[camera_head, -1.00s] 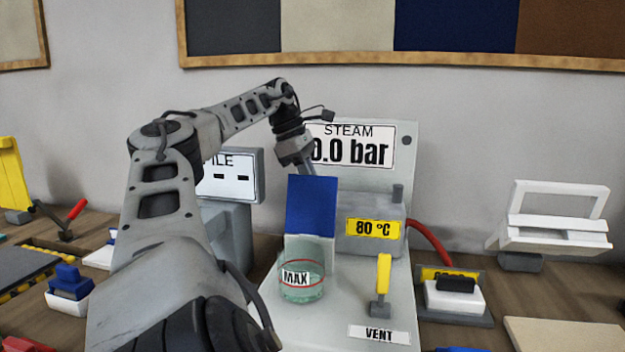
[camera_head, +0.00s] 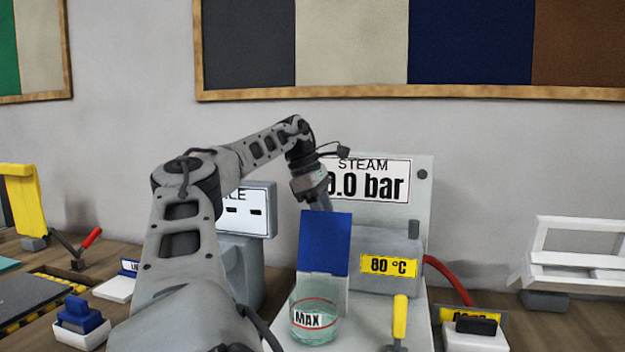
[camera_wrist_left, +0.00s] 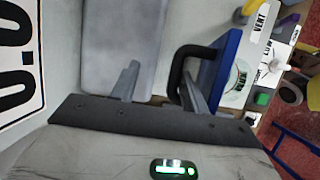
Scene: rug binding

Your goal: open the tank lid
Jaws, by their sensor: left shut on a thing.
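The blue tank lid (camera_head: 325,243) stands steeply upright on the steam station, behind the clear beaker marked MAX (camera_head: 313,322). My left gripper (camera_head: 318,200) reaches it from behind its top edge, and its fingertips are partly hidden there. In the left wrist view the lid (camera_wrist_left: 222,70) shows edge-on with a black handle (camera_wrist_left: 180,70). The fingers of my left gripper (camera_wrist_left: 163,88) are at this handle, shut on it. My right gripper is not in view.
The grey box marked 80 °C (camera_head: 388,252) stands right of the lid, before the STEAM panel (camera_head: 425,200). A yellow-handled lever (camera_head: 399,318) stands in front. A red hose (camera_head: 450,277) runs right. A white frame (camera_head: 580,265) stands at far right.

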